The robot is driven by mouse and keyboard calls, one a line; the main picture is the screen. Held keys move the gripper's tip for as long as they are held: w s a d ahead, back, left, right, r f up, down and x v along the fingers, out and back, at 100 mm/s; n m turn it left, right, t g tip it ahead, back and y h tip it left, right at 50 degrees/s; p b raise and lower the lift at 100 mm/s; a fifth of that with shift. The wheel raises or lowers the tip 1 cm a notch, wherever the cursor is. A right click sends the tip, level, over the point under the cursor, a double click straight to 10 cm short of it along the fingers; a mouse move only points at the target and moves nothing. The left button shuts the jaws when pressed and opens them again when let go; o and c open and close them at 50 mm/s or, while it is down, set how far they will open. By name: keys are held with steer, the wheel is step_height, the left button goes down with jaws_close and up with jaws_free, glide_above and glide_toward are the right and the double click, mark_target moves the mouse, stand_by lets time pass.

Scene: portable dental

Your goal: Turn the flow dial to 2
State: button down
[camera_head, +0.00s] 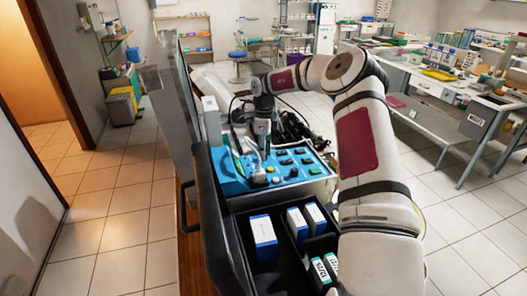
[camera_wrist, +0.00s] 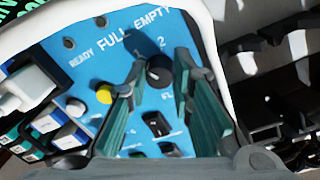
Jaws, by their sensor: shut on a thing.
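The flow dial (camera_wrist: 159,72) is a small round black knob on a blue control panel (camera_wrist: 85,55), with a "2" printed just above it and a "1" to its upper left. My gripper (camera_wrist: 160,68) has its two teal fingers on either side of the dial, shut on it. In the head view my gripper (camera_head: 262,150) points down over the blue panel (camera_head: 232,184), and it hides the dial there. Which number the dial's mark points at is too small to tell.
A yellow button (camera_wrist: 104,94) sits left of the fingers, and black switches (camera_wrist: 157,124) lie below the dial. In the head view, a black case (camera_head: 228,225) with white-and-blue boxes (camera_head: 263,237) stands in front of the panel. Dark cables (camera_head: 290,130) lie behind it.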

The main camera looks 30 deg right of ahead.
steer(key=m, duration=0.5)
steer(key=shift+d+r+m, duration=0.1)
steer(key=shift+m, duration=0.2)
steer(key=m+p, duration=0.1)
steer(key=m, duration=0.4)
steer(key=shift+d+m, duration=0.1)
steer(key=shift+m, duration=0.2)
steer(key=shift+y, duration=0.3)
steer(key=c, duration=1.4)
jaws_free()
step_height(320, 180, up, 12)
steer(key=d, duration=0.1)
steer(key=shift+w, duration=0.1)
